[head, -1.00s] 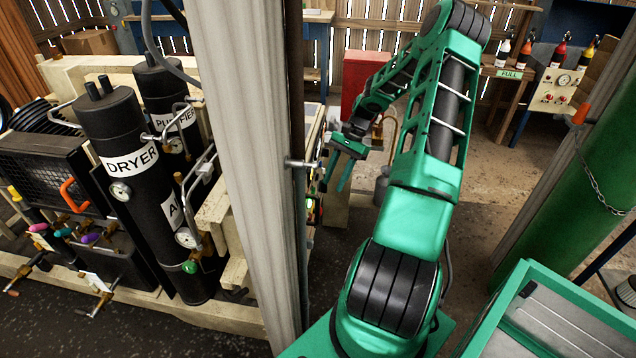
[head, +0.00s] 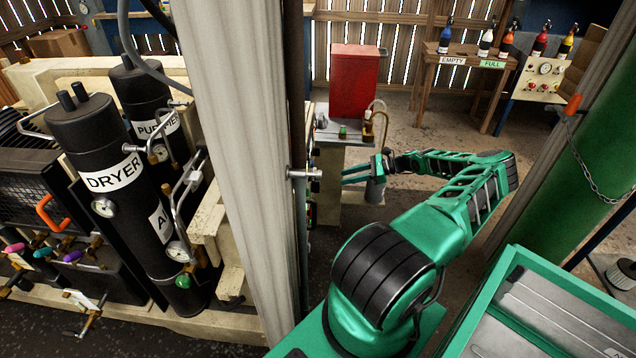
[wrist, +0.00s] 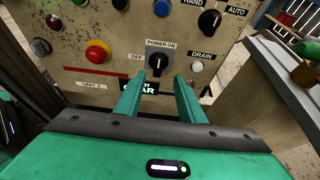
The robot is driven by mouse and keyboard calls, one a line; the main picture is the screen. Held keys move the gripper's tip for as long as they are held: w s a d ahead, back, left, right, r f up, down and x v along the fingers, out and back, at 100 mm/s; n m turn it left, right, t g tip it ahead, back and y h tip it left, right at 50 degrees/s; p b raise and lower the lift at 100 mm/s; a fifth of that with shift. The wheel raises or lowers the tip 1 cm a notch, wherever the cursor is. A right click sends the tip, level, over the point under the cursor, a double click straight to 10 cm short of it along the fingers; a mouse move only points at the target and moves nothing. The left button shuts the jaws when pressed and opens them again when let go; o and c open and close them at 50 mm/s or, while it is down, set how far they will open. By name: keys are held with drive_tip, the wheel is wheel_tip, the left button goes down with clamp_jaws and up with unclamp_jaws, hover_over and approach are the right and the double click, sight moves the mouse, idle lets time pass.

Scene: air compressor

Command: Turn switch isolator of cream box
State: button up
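The cream box (wrist: 110,45) fills the upper part of the wrist view as a worn panel with knobs and buttons. Its switch isolator (wrist: 157,63) is a black knob on a grey plate marked POWER ON and OFF, and the knob stands roughly upright. My gripper (wrist: 160,78) is open, its two green fingers pointing at the panel on either side below the knob. I cannot tell whether they touch it. In the head view my gripper (head: 344,177) points left, and the panel face is hidden.
A red button (wrist: 97,51), a black HAND/AUTO knob (wrist: 209,20) and a white DRAIN lamp (wrist: 197,66) sit near the switch. In the head view a pale post (head: 235,150) stands left of my gripper. A red box (head: 354,80) is behind it.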

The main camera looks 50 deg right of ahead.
sight(316, 186)
drive_tip(key=x, duration=1.1)
drive_tip(key=shift+w+a, duration=0.2)
drive_tip(key=shift+a, duration=0.15)
